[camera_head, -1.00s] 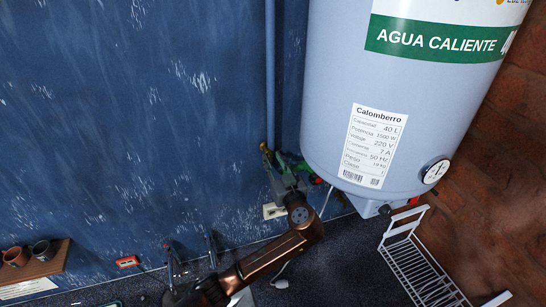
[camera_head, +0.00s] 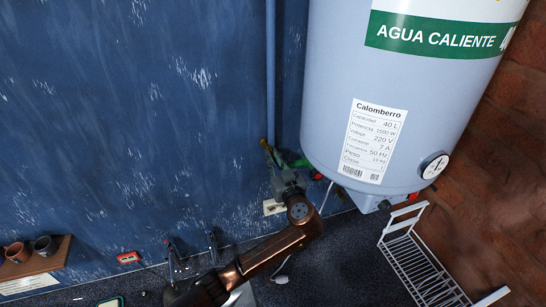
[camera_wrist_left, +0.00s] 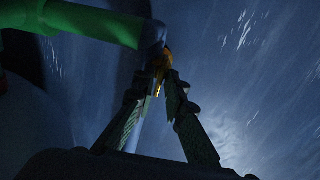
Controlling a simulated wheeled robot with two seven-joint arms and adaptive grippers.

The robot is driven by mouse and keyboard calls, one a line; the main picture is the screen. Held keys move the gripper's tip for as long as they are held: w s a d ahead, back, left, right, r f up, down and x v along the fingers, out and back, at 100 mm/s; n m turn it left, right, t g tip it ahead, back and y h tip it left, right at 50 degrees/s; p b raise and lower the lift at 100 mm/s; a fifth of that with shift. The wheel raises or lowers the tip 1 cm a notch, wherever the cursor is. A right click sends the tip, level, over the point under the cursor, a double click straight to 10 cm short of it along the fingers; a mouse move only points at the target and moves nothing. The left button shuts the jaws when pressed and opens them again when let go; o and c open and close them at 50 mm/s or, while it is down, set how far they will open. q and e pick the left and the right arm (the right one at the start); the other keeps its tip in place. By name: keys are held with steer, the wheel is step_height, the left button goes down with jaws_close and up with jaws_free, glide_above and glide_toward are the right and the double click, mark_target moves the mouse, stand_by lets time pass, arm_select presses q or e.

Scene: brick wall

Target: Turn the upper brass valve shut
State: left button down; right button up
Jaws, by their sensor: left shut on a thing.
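The brass valve (camera_head: 265,146) sits low on the blue wall, at the foot of the blue pipe, left of the water heater. It is small and partly hidden by my left gripper (camera_head: 272,160), which reaches up to it from below. In the left wrist view, the yellow brass part (camera_wrist_left: 167,60) is at the fingertips. The two fingers of my left gripper (camera_wrist_left: 158,82) converge on it and are shut on it. The valve's exact angle is hard to tell. My right gripper is in neither view.
The large pale water heater (camera_head: 395,125) hangs close on the right. A green pipe (camera_wrist_left: 95,22) crosses above the fingers in the left wrist view. A white outlet (camera_head: 272,207) is below the valve. A white rack (camera_head: 425,268) stands at lower right; a shelf with pots (camera_head: 40,268) is at lower left.

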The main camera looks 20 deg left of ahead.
arm_select(q)
steer(key=shift+w+d+f+m, duration=0.1)
steer(key=shift+d+m, duration=0.05)
steer(key=shift+m, duration=4.35)
steer(key=shift+d+f+m, duration=0.1)
steer(key=shift+d+m, duration=0.05)
steer(key=shift+m, duration=4.35)
steer(key=c, duration=2)
jaws_free()
steer(key=shift+d, duration=0.15)
steer(key=shift+c, duration=0.2)
